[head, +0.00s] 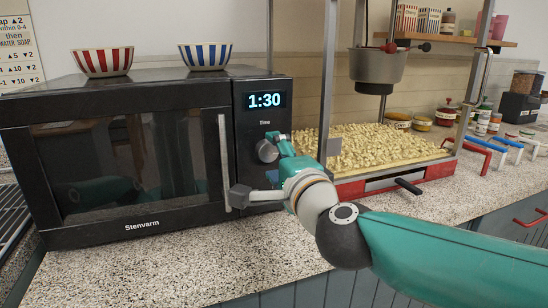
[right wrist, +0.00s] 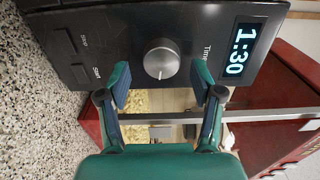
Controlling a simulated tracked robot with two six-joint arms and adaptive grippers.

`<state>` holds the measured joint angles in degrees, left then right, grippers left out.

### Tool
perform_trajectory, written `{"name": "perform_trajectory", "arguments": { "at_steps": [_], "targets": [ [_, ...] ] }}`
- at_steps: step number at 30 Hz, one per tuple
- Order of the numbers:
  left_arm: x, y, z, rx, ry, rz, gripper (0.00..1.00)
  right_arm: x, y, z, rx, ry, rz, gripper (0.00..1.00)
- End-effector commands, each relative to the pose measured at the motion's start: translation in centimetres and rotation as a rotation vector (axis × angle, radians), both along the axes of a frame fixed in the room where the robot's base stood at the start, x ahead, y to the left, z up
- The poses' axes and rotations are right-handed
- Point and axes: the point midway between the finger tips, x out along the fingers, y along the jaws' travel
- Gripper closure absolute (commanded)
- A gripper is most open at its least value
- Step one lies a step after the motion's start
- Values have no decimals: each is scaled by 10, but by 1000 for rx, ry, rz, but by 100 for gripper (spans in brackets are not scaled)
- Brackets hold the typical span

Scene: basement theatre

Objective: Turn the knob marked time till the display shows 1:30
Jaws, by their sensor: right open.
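The microwave (head: 130,165) is black, with a control panel on its right side. Its display (head: 264,100) reads 1:30 and also shows in the right wrist view (right wrist: 241,49). Below it is the round silver knob (head: 267,151) under the word Time. My right gripper (head: 257,166) is in front of the panel. In the right wrist view its open fingers (right wrist: 160,84) are spread either side of the knob (right wrist: 161,58), with a visible gap on both sides. Nothing is held. I cannot tell how far the fingertips are from the panel. My left gripper is not in view.
The upright handle (head: 225,160) of the microwave door is just left of the panel. A popcorn machine (head: 390,185) with a red base stands to the right. Red-striped (head: 103,62) and blue-striped (head: 205,56) bowls sit on the microwave. The speckled counter (head: 120,275) is clear in front.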

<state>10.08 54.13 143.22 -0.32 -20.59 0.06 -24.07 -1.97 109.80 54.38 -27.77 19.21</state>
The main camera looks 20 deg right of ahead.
Motion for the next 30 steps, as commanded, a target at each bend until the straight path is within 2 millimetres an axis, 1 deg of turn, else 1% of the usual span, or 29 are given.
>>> {"name": "perform_trajectory", "arguments": {
  "at_steps": [9, 12, 15, 18, 21, 30],
  "targets": [
    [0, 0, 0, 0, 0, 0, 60, -62, -2, 0, 3, -2, 2, 34],
    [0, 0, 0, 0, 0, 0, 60, -80, -3, -1, 2, -2, 1, 34],
    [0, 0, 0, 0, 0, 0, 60, -94, -3, -1, 3, -1, 0, 34],
    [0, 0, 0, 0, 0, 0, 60, -103, -4, -1, 2, 1, 0, 34],
    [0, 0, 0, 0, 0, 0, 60, -107, -4, -2, 2, 2, -2, 34],
    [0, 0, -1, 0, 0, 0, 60, -107, -4, -3, 1, 3, -2, 34]
  ]
}}
